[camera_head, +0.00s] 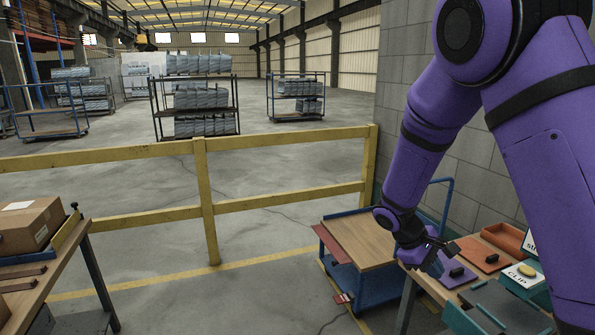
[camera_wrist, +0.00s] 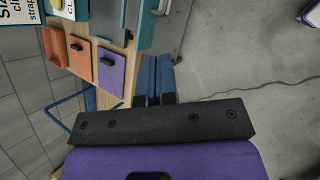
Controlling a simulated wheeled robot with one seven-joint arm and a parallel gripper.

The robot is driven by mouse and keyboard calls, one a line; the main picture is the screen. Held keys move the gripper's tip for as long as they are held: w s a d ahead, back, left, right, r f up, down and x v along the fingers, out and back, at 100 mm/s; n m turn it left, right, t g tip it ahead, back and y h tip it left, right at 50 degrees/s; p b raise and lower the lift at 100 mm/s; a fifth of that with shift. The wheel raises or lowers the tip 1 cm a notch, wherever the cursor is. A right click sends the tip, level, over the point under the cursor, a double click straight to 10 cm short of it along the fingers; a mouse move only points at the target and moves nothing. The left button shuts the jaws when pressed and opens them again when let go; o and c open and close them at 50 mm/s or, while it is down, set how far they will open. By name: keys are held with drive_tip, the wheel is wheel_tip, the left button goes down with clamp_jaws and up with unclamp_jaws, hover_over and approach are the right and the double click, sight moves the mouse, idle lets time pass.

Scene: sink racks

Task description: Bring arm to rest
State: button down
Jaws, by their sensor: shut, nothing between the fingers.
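My purple arm hangs down on the right of the head view, bent at the elbow. My gripper (camera_head: 447,246) is low over the left edge of the workbench on the right, partly hidden by the wrist. In the wrist view the two dark blue fingers of my gripper (camera_wrist: 153,72) lie side by side, shut and empty. Near it on the bench are a purple lid with a black handle (camera_head: 450,273) and an orange lid with a black handle (camera_head: 485,253). The purple lid also shows in the wrist view (camera_wrist: 112,78), left of the fingers.
An orange bin (camera_head: 508,236), a card reading CLIP (camera_head: 522,279) and a teal-grey tray (camera_head: 505,306) are on the bench. A blue cart with a wooden top (camera_head: 360,240) stands beside it. A yellow rail (camera_head: 285,200) crosses behind. A box (camera_head: 30,226) sits on the left table.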

drive_tip(key=s+r+m+t+y, duration=0.1)
drive_tip(key=s+r+m+y, duration=0.1)
drive_tip(key=s+r, duration=0.45)
drive_tip(key=s+r+m+t+y, duration=0.2)
drive_tip(key=s+r+y, duration=0.1)
drive_tip(key=r, duration=0.7)
drive_tip(key=s+r+m+t+y, duration=0.1)
drive_tip(key=s+r, duration=0.3)
drive_tip(key=s, duration=0.4)
drive_tip(key=s+a+r+m+t+y, duration=0.1)
drive_tip(key=s+r+m+t, duration=0.1)
drive_tip(key=s, duration=0.5)
wheel_tip(320, 180, up, 3)
drive_tip(key=shift+s+f+t, duration=0.2)
drive_tip(key=shift+s+t, duration=0.2)
drive_tip(key=shift+t, duration=0.2)
drive_tip(key=shift+a, duration=0.1)
